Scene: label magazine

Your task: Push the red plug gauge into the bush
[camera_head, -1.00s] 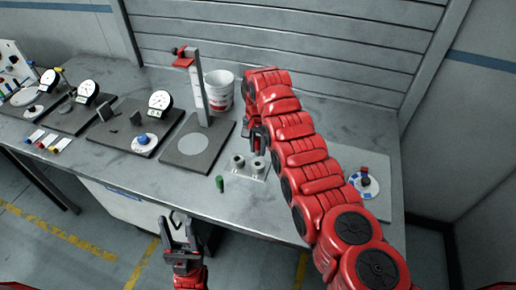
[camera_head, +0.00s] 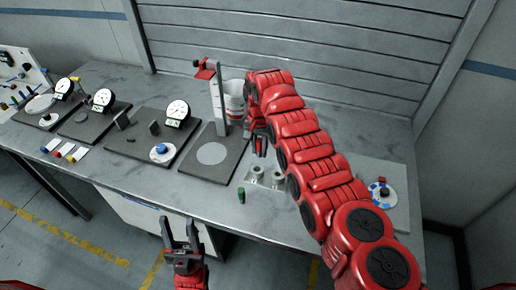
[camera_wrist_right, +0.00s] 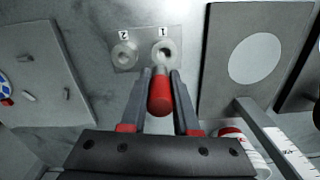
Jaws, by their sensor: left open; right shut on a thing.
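My right gripper (camera_head: 260,147) is shut on the red plug gauge (camera_wrist_right: 160,95), whose red body shows between the fingers (camera_wrist_right: 160,80) in the right wrist view. The gauge points toward bush 1 (camera_wrist_right: 165,48), whose bore is still visible and appears clear of it. Bush 2 (camera_wrist_right: 124,55) stands beside it on the same light plate (camera_wrist_right: 145,60). In the head view the two bushes (camera_head: 258,172) stand just below the right gripper. The gauge's exact height above them is unclear. My left gripper (camera_head: 179,228) is open and empty in front of the bench.
A green plug (camera_head: 241,196) stands near the bench's front edge. A dark base (camera_head: 195,165) with a tall post (camera_head: 218,100) is left of the bushes, and a white bucket (camera_head: 236,95) is behind. A grey plate (camera_head: 375,170) with a round dial lies right. Dial gauges stand left.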

